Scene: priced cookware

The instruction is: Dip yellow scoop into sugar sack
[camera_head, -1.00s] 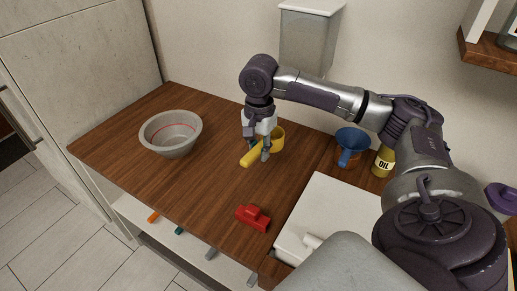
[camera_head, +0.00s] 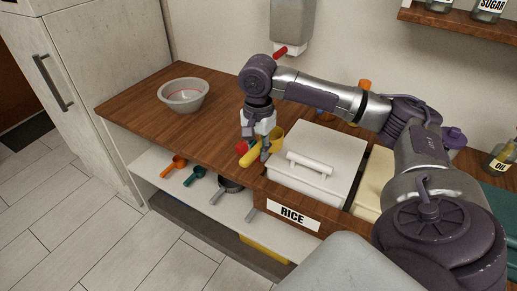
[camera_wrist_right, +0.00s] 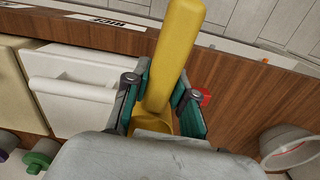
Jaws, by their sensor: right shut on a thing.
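My right gripper (camera_head: 258,143) is shut on the yellow scoop (camera_head: 248,157) and holds it by the handle near the counter's front edge. The scoop's cup (camera_head: 277,133) shows just right of the fingers. In the right wrist view the scoop (camera_wrist_right: 176,45) runs between the two green-padded fingers (camera_wrist_right: 161,98), its handle pointing up the picture. No sugar sack can be made out; a jar labelled SUGAR (camera_head: 490,8) stands on the wall shelf at the top right. My left gripper is not in view.
A white-lidded RICE bin (camera_head: 310,170) stands right of the scoop, a cream bin (camera_head: 372,182) beyond it. A red object (camera_head: 241,148) lies beside the scoop. A grey bowl (camera_head: 183,95) sits at the counter's left. Orange (camera_head: 174,165) and green (camera_head: 196,175) scoops lie on the lower shelf.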

